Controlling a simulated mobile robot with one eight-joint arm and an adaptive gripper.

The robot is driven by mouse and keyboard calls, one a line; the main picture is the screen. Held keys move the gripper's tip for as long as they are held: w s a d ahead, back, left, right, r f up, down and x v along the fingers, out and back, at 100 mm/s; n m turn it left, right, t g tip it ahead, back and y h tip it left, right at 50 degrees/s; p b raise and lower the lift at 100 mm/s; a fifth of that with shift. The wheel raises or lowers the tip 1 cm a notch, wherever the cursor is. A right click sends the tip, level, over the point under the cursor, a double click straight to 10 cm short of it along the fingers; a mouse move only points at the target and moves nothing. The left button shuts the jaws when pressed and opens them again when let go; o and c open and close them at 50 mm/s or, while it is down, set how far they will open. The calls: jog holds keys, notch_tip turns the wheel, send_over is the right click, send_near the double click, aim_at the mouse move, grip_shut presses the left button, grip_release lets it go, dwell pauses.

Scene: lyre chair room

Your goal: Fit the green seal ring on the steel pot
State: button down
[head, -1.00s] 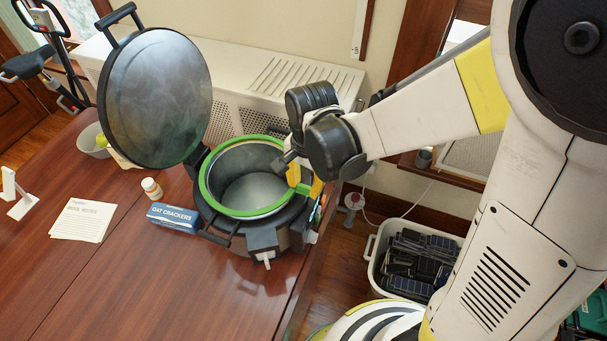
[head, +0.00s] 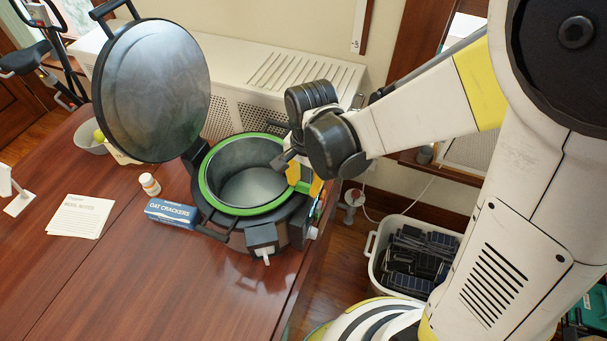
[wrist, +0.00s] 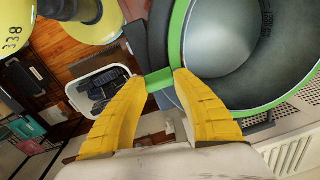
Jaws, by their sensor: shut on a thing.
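The steel pot (head: 250,187) stands on the table near its right edge, inside a dark cooker body with its round lid (head: 153,90) raised. The green seal ring (head: 209,205) lies around the pot's mouth, level with the rim; whether it is fully seated or slightly above I cannot tell. My gripper (head: 303,180) is at the ring's right side, with its yellow fingers pointing down. In the wrist view my gripper (wrist: 160,78) is shut on the ring's green tab (wrist: 158,80), and the ring (wrist: 178,35) curves around the dark pot opening.
An oat crackers box (head: 172,213), a small bottle (head: 149,184) and a notes sheet (head: 80,215) lie left of the pot. A white bin (head: 376,255) stands on the floor at right. The front of the table (head: 170,290) is clear.

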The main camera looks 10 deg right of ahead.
jog(key=c, duration=1)
grip_release()
jog(key=r, duration=1.2)
jog(key=shift+s+d, duration=0.2)
jog(key=shift+s, duration=0.05)
jog(key=shift+d, duration=0.1)
jog(key=shift+s+d+f+n+t+b, duration=0.4)
jog(key=shift+s+d+n+t+b, duration=0.85)
jog(key=shift+d, duration=0.55)
jog(key=shift+s+d+f+n+t+b, duration=0.45)
jog(key=shift+s+d+n+t+b, duration=0.45)
jog(key=shift+d+n, duration=0.75)
jog(key=shift+s+d+f+n+t+b, duration=0.4)
jog(key=shift+s+d+n+t+b, duration=0.65)
jog(key=shift+d, duration=0.95)
